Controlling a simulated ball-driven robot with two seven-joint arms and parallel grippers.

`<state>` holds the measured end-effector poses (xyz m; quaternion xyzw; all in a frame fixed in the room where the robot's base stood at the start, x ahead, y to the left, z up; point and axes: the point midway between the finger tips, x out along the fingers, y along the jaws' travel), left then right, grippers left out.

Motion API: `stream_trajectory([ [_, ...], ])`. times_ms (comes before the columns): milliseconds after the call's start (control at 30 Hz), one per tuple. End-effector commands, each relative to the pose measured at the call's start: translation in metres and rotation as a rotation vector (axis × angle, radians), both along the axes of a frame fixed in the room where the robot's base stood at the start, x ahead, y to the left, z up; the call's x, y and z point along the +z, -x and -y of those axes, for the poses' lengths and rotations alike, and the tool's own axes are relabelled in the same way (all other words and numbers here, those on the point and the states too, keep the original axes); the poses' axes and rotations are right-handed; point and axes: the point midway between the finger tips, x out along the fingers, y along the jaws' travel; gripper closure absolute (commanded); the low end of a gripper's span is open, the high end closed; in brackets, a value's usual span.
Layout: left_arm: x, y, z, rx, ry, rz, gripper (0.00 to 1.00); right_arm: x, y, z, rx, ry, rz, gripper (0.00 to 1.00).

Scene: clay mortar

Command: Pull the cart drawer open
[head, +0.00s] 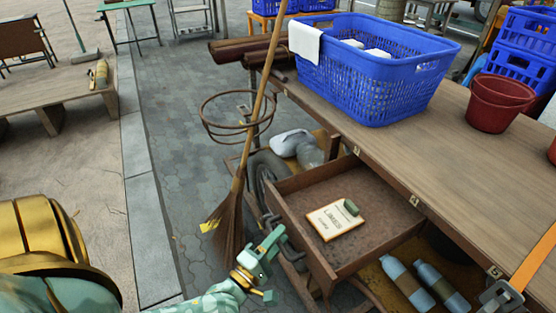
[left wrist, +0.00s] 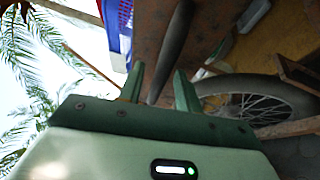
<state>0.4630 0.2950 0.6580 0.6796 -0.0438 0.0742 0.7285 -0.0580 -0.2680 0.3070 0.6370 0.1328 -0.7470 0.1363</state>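The cart drawer (head: 290,205) stands pulled out from under the cart's wooden top, and its inside shows. A cream card or booklet (head: 330,222) and a small green object (head: 351,207) lie in it. The drawer's dark handle (head: 291,250) is on its front, facing me. My left gripper (head: 274,260) is beside the handle. In the left wrist view, the fingers of my left gripper (left wrist: 160,85) are apart, with the dark handle bar (left wrist: 172,50) running between them and gaps visible beside it. My right gripper is not in view.
A broom (head: 228,220) leans beside the drawer, near a wire ring basket (head: 237,112) and a wheel (head: 267,175). A blue basket (head: 375,75) and red pots (head: 497,103) stand on the cart top (head: 450,150). Bottles (head: 405,283) lie below. Paving (head: 180,130) at left is open.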

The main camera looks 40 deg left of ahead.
Motion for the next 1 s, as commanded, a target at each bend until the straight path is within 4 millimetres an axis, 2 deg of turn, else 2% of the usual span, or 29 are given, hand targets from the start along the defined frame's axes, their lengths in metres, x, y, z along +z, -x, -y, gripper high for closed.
stream_trajectory([
  [333,0.001,0.0,-0.001,0.001,0.0,0.003,0.66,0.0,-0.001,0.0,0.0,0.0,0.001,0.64],
  [467,0.0,0.008,0.0,0.001,0.0,0.002,0.66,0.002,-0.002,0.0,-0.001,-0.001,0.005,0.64],
  [567,-0.002,0.025,0.001,0.001,-0.001,0.002,0.66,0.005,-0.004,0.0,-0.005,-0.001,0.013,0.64],
  [800,-0.012,0.09,0.004,0.001,0.001,0.0,0.66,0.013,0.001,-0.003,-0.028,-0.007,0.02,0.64],
  [1000,-0.021,0.135,0.007,0.0,0.0,-0.001,0.66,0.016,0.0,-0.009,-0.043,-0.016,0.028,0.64],
])
